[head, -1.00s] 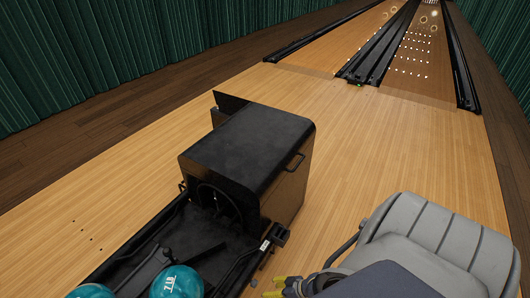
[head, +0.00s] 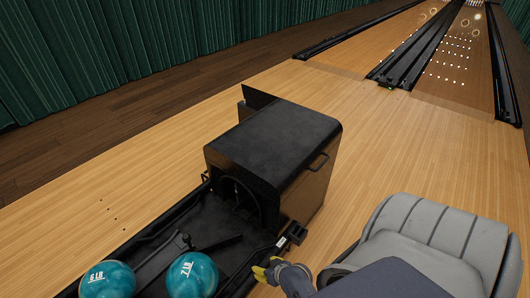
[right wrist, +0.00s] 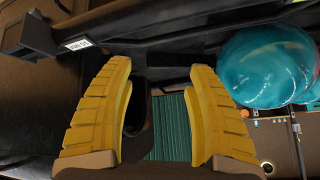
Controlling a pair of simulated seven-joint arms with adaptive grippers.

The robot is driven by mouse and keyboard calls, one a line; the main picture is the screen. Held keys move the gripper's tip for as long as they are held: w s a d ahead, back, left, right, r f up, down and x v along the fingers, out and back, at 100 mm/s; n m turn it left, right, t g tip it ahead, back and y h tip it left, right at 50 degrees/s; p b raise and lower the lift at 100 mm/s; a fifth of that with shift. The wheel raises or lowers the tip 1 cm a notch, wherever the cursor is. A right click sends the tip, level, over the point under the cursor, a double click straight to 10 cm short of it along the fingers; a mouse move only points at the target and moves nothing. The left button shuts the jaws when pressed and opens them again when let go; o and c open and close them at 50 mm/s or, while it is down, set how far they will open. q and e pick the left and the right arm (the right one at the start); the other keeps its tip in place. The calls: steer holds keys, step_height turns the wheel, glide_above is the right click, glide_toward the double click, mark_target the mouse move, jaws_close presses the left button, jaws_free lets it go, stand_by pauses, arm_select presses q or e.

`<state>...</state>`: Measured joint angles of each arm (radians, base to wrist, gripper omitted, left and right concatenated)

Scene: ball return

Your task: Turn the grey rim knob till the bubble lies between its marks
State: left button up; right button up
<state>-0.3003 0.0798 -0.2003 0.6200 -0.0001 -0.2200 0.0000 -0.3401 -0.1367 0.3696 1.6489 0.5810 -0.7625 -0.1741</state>
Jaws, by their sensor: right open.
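I cannot make out the grey rim knob or the bubble with its marks in either view. The black ball return's rim (head: 262,250) carries a small white label (head: 283,242), which also shows upper left in the right wrist view (right wrist: 78,44). My right gripper (head: 262,272) has yellow fingers beside the rim, in front of the label. In the right wrist view the fingers (right wrist: 160,75) are spread, with nothing clearly held between them. A dark rounded shape (right wrist: 137,108) shows behind the left finger; I cannot tell what it is. My left gripper is out of view.
Two teal balls, marked 6 LB (head: 107,280) and 7 LB (head: 192,276), lie in the tray. One teal ball (right wrist: 262,68) shows close right of the fingers. The black hood (head: 275,145) stands behind the tray. Wooden floor (head: 385,150) lies clear to its right.

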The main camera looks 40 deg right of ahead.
steer(key=s+d+f+n+g, duration=0.1)
steer(key=s+d+n+g, duration=0.15)
steer(key=s+n, duration=0.35)
steer(key=shift+m+g, duration=0.45)
steer(key=shift+m, duration=0.15)
steer(key=x, duration=1.7)
steer(key=shift+s+a+f, duration=0.15)
steer(key=shift+s+a, duration=0.1)
steer(key=shift+a, duration=0.15)
steer(key=c, duration=1.2)
steer(key=shift+d+y, duration=0.1)
steer(key=shift+y, duration=0.2)
